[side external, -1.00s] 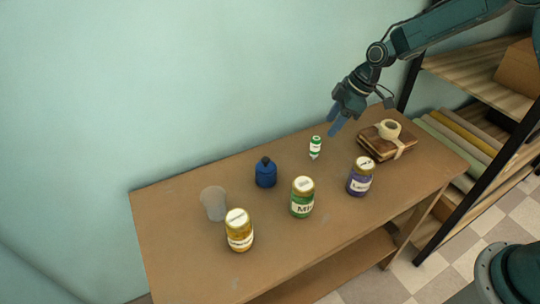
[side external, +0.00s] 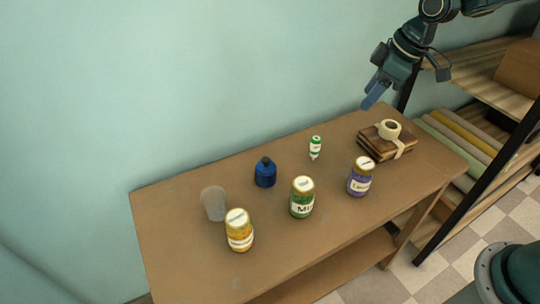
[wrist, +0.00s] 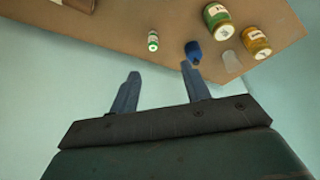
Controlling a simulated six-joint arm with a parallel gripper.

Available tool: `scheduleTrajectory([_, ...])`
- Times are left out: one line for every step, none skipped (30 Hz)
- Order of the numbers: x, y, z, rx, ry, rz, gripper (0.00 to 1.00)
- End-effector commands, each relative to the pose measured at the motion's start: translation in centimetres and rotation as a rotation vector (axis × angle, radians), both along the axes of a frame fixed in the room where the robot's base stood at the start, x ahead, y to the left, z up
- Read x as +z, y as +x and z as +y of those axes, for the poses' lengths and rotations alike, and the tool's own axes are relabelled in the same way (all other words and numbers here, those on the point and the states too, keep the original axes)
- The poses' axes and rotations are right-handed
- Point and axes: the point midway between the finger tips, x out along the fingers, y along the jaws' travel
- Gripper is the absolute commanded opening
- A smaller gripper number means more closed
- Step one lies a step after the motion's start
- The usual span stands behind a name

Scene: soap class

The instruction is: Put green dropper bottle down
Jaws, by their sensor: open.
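The green dropper bottle (side external: 315,148) is small, with a green and white label and a white top. It stands on the tabletop toward the back, left of the wooden block stack. It also shows in the wrist view (wrist: 153,41), on the table and apart from my fingers. My gripper (side external: 372,98) is up and to the right of the bottle, above the table's back edge. In the wrist view my gripper (wrist: 160,82) has its two blue fingers spread apart with nothing between them.
The brown table (side external: 190,260) also holds a blue bottle (side external: 265,173), a clear cup (side external: 214,204), and yellow (side external: 239,231), green (side external: 302,198) and purple (side external: 361,177) labelled jars. Tape (side external: 389,129) lies on brown wooden blocks (side external: 375,145). A shelf (side external: 480,80) stands at right.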

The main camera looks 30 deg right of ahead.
Motion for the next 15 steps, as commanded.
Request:
scheduleTrajectory([1.1, -1.1, 0.0, -0.025, -0.003, -0.007, 0.47])
scheduleTrajectory([1.6, -1.7, -0.1, -0.040, -0.003, -0.009, 0.47])
scheduleTrajectory([2.3, -2.5, -0.2, -0.064, -0.004, -0.012, 0.47])
scheduleTrajectory([2.7, -3.1, -0.2, -0.081, -0.005, -0.014, 0.47])
scheduleTrajectory([3.2, -3.8, -0.3, -0.098, -0.006, -0.015, 0.47])
scheduleTrajectory([3.8, -4.6, -0.3, -0.119, -0.006, -0.019, 0.47])
scheduleTrajectory([4.2, -5.3, -0.4, -0.137, -0.005, -0.021, 0.47])
scheduleTrajectory([4.6, -5.9, -0.5, -0.153, -0.006, -0.024, 0.47])
scheduleTrajectory([5.1, -6.8, -0.5, -0.177, -0.005, -0.026, 0.47])
scheduleTrajectory([5.4, -7.4, -0.6, -0.194, -0.004, -0.029, 0.47])
scheduleTrajectory([5.7, -8.1, -0.6, -0.212, -0.004, -0.032, 0.47])
scheduleTrajectory([6.2, -9.0, -0.8, -0.236, -0.003, -0.035, 0.47])
scheduleTrajectory([6.5, -9.7, -0.8, -0.253, -0.001, -0.038, 0.47])
scheduleTrajectory([6.7, -10.4, -0.9, -0.270, 0.001, -0.041, 0.47])
scheduleTrajectory([7.1, -11.2, -1.0, -0.293, 0.003, -0.046, 0.47])
